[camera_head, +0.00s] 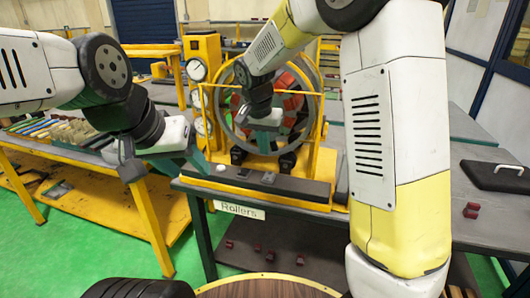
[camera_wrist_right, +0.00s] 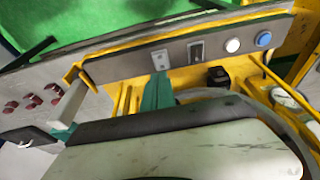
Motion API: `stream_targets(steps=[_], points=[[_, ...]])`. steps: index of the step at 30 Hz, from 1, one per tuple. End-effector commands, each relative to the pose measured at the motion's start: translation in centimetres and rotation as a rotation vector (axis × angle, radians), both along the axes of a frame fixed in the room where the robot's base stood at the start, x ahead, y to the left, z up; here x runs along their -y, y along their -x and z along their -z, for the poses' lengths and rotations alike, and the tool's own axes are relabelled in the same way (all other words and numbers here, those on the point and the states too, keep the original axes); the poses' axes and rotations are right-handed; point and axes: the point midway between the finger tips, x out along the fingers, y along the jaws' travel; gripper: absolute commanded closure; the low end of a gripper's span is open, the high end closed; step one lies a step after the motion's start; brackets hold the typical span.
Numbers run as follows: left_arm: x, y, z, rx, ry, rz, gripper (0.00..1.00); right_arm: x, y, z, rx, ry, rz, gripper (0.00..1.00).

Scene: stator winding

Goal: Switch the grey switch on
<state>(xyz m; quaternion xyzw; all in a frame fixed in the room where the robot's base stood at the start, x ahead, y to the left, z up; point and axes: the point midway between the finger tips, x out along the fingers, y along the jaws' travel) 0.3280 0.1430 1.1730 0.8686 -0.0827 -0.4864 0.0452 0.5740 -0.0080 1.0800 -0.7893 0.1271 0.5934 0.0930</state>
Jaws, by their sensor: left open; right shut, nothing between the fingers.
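The dark control panel (camera_head: 315,189) runs along the front of the yellow winding machine. On it are two rocker switches side by side. The one with a light grey plate shows in the head view (camera_head: 268,178) and in the right wrist view (camera_wrist_right: 159,60). The other, with a darker frame (camera_wrist_right: 196,50), sits beside it. Their on or off position is too small to tell. My right gripper (camera_wrist_right: 158,82) is shut and empty, its teal fingertips just short of the light grey switch in the picture; contact cannot be told. My left gripper (camera_head: 168,167) is open, left of the panel.
A white button (camera_wrist_right: 232,45) and a blue button (camera_wrist_right: 263,38) share the panel. Several red parts (camera_head: 471,210) and a black case (camera_head: 497,176) lie on the table at right. Gauges (camera_head: 197,70) stand at the machine's left.

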Motion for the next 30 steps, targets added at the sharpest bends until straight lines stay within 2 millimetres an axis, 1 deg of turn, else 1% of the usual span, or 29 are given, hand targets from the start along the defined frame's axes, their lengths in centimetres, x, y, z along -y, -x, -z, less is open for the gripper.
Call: stream_targets(steps=[1,3,6,17,20,23,25,26,27,29,30], points=[[0.0,0.0,0.0,0.0,0.0,0.0,0.51,-0.1,0.3,-0.7,0.002,-0.001,-0.001,1.0],[0.0,0.0,0.0,0.0,0.0,0.0,0.51,-0.2,0.6,-1.4,0.002,0.0,0.0,1.0],[0.0,0.0,0.0,0.0,0.0,0.0,0.51,-0.3,0.9,-1.9,0.001,0.0,0.0,1.0],[0.0,0.0,0.0,0.0,0.0,0.0,0.51,-0.3,1.1,-2.1,0.0,0.0,0.0,1.0],[0.0,0.0,0.0,0.0,0.0,0.0,0.51,0.3,1.5,-2.5,0.001,-0.012,-0.003,1.0],[0.0,0.0,0.0,0.0,0.0,0.0,0.51,2.0,2.8,-3.9,0.004,-0.045,-0.025,1.0],[0.0,0.0,0.0,0.0,0.0,0.0,0.51,3.8,4.5,-5.2,0.011,-0.079,-0.052,1.0],[0.0,0.0,0.0,0.0,0.0,0.0,0.51,4.6,5.3,-5.8,0.017,-0.095,-0.066,1.0],[0.0,0.0,0.0,0.0,0.0,0.0,0.51,5.8,6.7,-6.5,0.026,-0.115,-0.088,1.0],[0.0,0.0,0.0,0.0,0.0,0.0,0.51,7.3,8.7,-7.6,0.044,-0.14,-0.124,1.0],[0.0,0.0,0.0,0.0,0.0,0.0,0.51,8.2,10.1,-8.1,0.059,-0.155,-0.148,1.0]])
